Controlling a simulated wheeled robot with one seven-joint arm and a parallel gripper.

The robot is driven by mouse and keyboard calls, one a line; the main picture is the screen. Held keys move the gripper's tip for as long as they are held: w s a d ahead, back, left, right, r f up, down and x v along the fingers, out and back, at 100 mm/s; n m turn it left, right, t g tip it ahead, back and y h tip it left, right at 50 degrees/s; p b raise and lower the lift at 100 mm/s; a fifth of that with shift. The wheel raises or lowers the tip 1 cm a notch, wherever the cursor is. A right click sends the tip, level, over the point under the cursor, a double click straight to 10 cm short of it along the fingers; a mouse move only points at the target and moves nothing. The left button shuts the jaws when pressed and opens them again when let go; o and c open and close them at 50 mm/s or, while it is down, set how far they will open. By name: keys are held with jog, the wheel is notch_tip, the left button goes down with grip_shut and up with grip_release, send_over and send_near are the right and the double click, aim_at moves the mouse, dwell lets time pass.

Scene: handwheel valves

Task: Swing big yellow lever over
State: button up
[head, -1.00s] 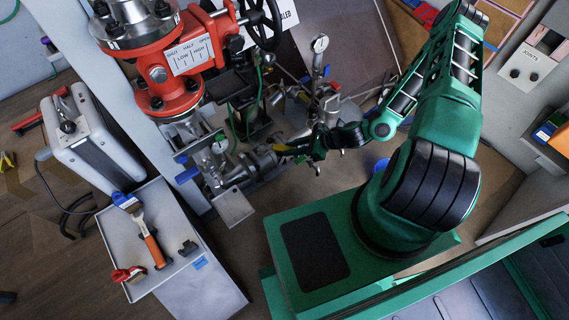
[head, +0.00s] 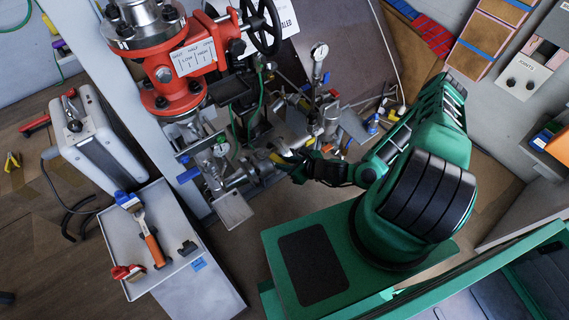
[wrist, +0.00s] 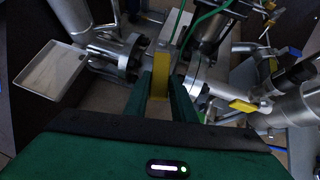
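The big yellow lever (wrist: 161,76) stands on the silver pipework in the middle of the wrist view. My gripper (wrist: 160,82) has its two green fingers on either side of it, close against its faces, and looks shut on it. In the head view the lever (head: 276,158) is a small yellow piece at the tip of my gripper (head: 282,160), beside a flanged pipe.
A red valve body (head: 178,62) with a black handwheel (head: 262,28) stands behind. A smaller yellow handle (wrist: 243,106) lies right of the lever. A flat plate (head: 233,209) sits left of the pipe. A tray (head: 190,225) with a brush stands at front left.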

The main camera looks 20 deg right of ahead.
jog(key=o, duration=0.3)
jog(key=shift+o, duration=0.2)
jog(key=shift+r, duration=3.05)
jog(key=shift+a, duration=0.1)
